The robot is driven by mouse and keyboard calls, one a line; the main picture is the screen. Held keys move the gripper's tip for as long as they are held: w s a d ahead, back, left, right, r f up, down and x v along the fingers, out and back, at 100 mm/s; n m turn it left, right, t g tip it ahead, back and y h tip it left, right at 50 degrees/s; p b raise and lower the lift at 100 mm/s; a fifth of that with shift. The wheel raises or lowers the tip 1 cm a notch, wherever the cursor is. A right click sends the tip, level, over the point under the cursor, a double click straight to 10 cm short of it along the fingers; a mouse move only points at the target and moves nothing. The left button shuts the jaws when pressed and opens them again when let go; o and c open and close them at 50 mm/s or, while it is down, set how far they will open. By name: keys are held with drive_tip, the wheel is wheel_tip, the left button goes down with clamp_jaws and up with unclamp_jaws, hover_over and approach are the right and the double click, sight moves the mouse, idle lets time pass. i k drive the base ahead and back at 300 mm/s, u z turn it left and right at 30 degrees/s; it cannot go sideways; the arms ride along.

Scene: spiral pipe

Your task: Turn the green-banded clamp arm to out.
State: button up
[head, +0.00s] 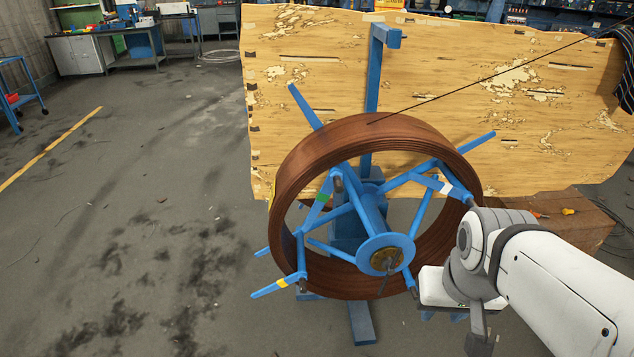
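A brown pipe coil (290,180) hangs on a blue spoked reel with a round hub (385,254). The green-banded clamp arm (318,208) is a blue bar on the reel's left side. It slants up and right inside the coil's opening, not reaching out past the rim. A yellow-banded clamp arm (268,289) at lower left sticks outward past the coil. A white-banded clamp arm (446,188) at upper right lies across the coil's front. My gripper (480,340) is at the lower right, apart from the green-banded arm; its fingers are not clear enough to judge.
A blue post (374,85) rises behind the coil before a large worn wooden board (440,80). A brown box (570,220) stands behind my arm. The floor left of the reel (150,220) is open. A thin dark line runs from the coil to the upper right.

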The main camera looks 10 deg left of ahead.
sight(323, 195)
drive_tip(key=z, duration=0.1)
drive_tip(key=i, duration=0.95)
drive_tip(key=u, duration=0.05)
